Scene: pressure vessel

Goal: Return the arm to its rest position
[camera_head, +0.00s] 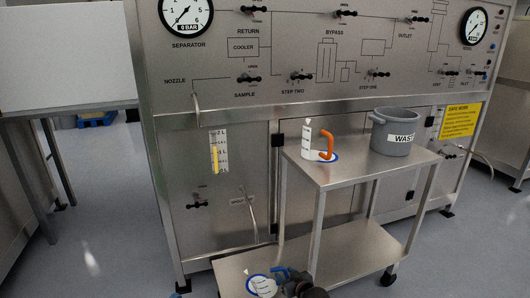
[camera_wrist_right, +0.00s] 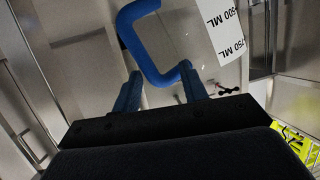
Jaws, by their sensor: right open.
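My right gripper (camera_head: 281,275) is at the bottom of the head view, beside a clear jug with a blue ring (camera_head: 262,286) at the cart's lower shelf. The right wrist view shows its two blue fingers (camera_wrist_right: 160,88) apart, with the jug's blue handle (camera_wrist_right: 138,42) in front of and between them. The fingers are open; whether they touch the handle cannot be told. The jug's label with "500 ML" and "750 ML" (camera_wrist_right: 222,25) shows in the wrist view.
A steel cart (camera_head: 335,172) stands before the vessel panel (camera_head: 300,100). On its top are a jug with an orange handle (camera_head: 326,143) and a grey waste bucket (camera_head: 393,133). A level gauge (camera_head: 218,152) and a nozzle (camera_head: 196,103) are on the panel. Floor at left is clear.

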